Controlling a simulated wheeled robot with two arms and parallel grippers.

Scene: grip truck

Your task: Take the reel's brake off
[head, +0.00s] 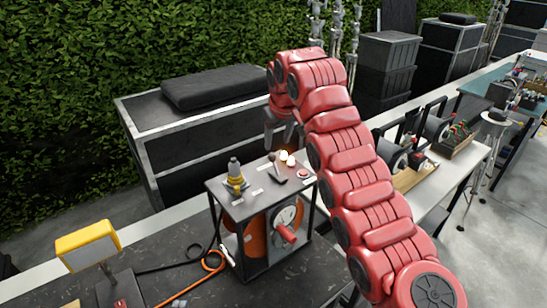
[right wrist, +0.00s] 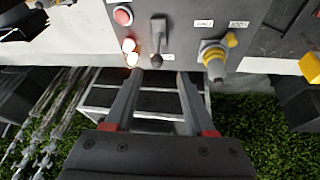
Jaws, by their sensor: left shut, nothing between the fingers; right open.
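The reel unit is a black-framed box (head: 213,187) with an orange cable reel (head: 257,236) inside and a red crank handle (head: 285,232) on its front. On its grey top panel a small dark lever (head: 278,174) stands among the controls; it also shows in the right wrist view (right wrist: 158,38). My right gripper (head: 283,137) is open above the panel's far edge. In the right wrist view its fingertips (right wrist: 168,76) are empty and just short of the lever's end. Whether they touch it I cannot tell. My left gripper is not in view.
A yellow-framed display (head: 88,247) stands at left, with cables on the dark bench. A black case (head: 180,140) is behind.

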